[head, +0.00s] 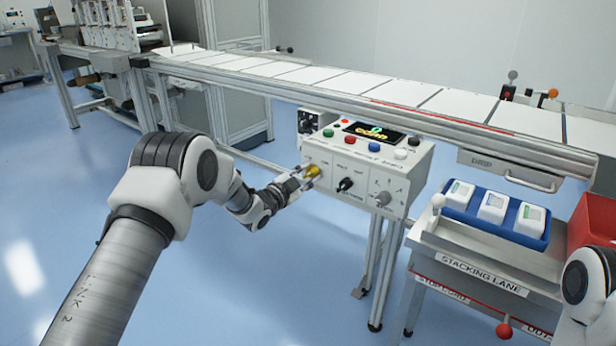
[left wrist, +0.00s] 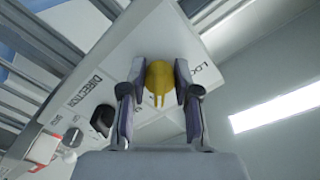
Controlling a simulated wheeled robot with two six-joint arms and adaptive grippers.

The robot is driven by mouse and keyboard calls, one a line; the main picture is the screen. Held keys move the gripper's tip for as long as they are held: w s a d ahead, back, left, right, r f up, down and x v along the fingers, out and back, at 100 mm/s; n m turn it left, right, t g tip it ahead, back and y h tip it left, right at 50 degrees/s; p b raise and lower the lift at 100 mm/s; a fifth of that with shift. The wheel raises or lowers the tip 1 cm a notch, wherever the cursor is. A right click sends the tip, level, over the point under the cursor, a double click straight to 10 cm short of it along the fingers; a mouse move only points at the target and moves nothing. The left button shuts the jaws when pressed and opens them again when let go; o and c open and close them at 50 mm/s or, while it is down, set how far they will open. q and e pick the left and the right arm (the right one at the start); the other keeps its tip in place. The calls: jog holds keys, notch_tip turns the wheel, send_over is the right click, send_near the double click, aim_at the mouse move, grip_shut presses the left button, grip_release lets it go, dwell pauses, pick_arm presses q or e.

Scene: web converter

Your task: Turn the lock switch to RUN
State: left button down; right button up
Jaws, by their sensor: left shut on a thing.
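The lock switch is a yellow knob (head: 313,170) at the left end of the lower row on the front of the white control box (head: 405,171). In the left wrist view the yellow knob (left wrist: 158,82) sits between my two fingers, beside lettering that starts "LO". My left gripper (head: 306,177) is shut on the knob, and it fills the lower middle of the left wrist view (left wrist: 158,90). The fingers partly cover the knob, and I cannot read which position it points to. Part of my right arm shows at the right edge; its gripper is out of view.
A black knob (head: 345,184) and a grey knob (head: 383,198) are right of the yellow one. Coloured buttons and a lit display (head: 373,132) are on top. The conveyor (head: 350,83) runs behind. A blue tray (head: 520,238) with white packs stands right, on the stacking lane.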

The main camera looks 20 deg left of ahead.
pick_arm(q)
jog(key=shift+m, duration=0.3)
jog(key=c, duration=0.9)
grip_release()
jog(key=v, duration=1.2)
